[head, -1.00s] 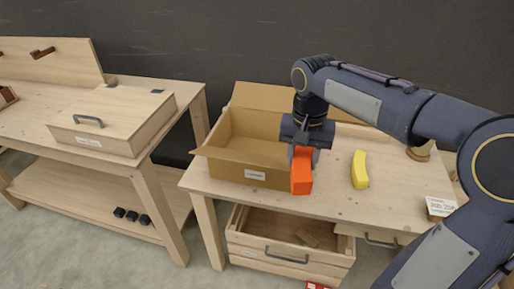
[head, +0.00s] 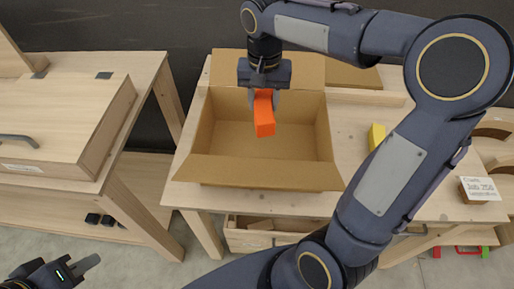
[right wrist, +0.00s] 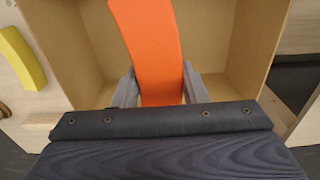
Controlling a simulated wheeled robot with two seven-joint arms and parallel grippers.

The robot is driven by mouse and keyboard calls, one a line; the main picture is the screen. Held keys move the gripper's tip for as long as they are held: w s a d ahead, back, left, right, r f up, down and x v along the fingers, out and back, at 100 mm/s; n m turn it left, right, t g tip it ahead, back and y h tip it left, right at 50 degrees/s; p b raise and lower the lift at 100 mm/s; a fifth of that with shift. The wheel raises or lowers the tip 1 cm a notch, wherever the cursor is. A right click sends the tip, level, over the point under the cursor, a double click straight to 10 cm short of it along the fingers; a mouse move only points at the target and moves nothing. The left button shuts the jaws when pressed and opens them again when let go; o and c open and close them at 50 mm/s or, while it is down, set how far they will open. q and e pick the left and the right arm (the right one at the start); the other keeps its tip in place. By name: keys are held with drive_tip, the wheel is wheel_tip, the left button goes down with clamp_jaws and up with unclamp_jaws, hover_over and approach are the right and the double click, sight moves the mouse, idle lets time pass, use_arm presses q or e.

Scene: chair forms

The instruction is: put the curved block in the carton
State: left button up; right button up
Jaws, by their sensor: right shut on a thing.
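My right gripper (head: 263,97) is shut on an orange curved block (head: 264,118). It holds the block over the open carton (head: 262,173), near the back of its opening. In the right wrist view the orange block (right wrist: 148,45) sits between the two grey fingers (right wrist: 160,88), with the carton's inner walls (right wrist: 240,45) around and behind it. I see nothing else in the carton. My left gripper (head: 85,265) is low at the bottom left, far from the block; whether its fingers are apart is unclear.
A yellow curved block (head: 377,136) lies on the table right of the carton, partly behind my right arm. A labelled card stand (head: 478,190) is further right. An open drawer (head: 250,240) is below the table. A wooden box (head: 60,125) stands on the left bench.

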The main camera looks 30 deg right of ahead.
drive_tip(key=b, duration=0.4)
hover_over(261, 152)
wheel_tip(261, 152, down, 7)
wheel_tip(261, 152, down, 5)
drive_tip(key=shift+r+b, duration=0.15)
drive_tip(key=shift+b, duration=0.15)
wheel_tip(261, 152, down, 6)
drive_tip(key=shift+r+b, duration=0.1)
drive_tip(key=shift+b, duration=0.2)
drive_tip(key=shift+f, duration=0.2)
drive_tip(key=o, duration=1.1)
drive_tip(key=shift+c, duration=0.2)
drive_tip(key=shift+r, duration=0.15)
